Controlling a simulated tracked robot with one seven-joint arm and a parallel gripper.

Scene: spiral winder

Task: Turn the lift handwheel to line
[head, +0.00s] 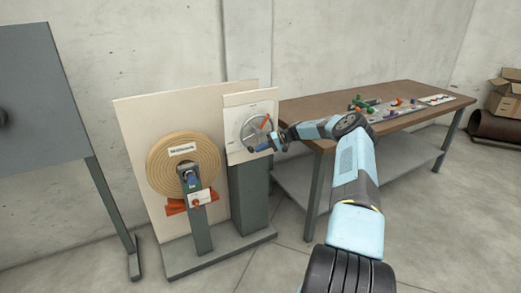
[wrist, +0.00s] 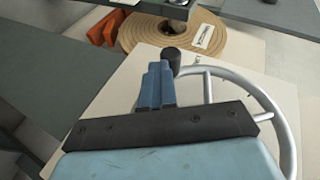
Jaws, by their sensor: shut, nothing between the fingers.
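The lift handwheel (head: 255,128) is a pale metal ring with spokes on a white panel (head: 236,97) above a grey pedestal. An orange-red mark (head: 266,122) shows near its upper right in the head view. The wheel rim (wrist: 265,92) also shows in the wrist view, passing behind my gripper. A dark round knob (wrist: 172,58) stands on the wheel, close to the fingertips. My gripper (head: 252,149) is at the wheel's lower part. Its blue fingers (wrist: 156,70) are shut with nothing between them, beside the knob. I cannot tell whether they touch it.
A wound coil (head: 183,165) with a label stands left of the handwheel, with orange-red parts below it. A brown-topped workbench (head: 330,105) with several small items stands to the right. A grey board (head: 40,95) on legs is at the far left. The floor in front is clear.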

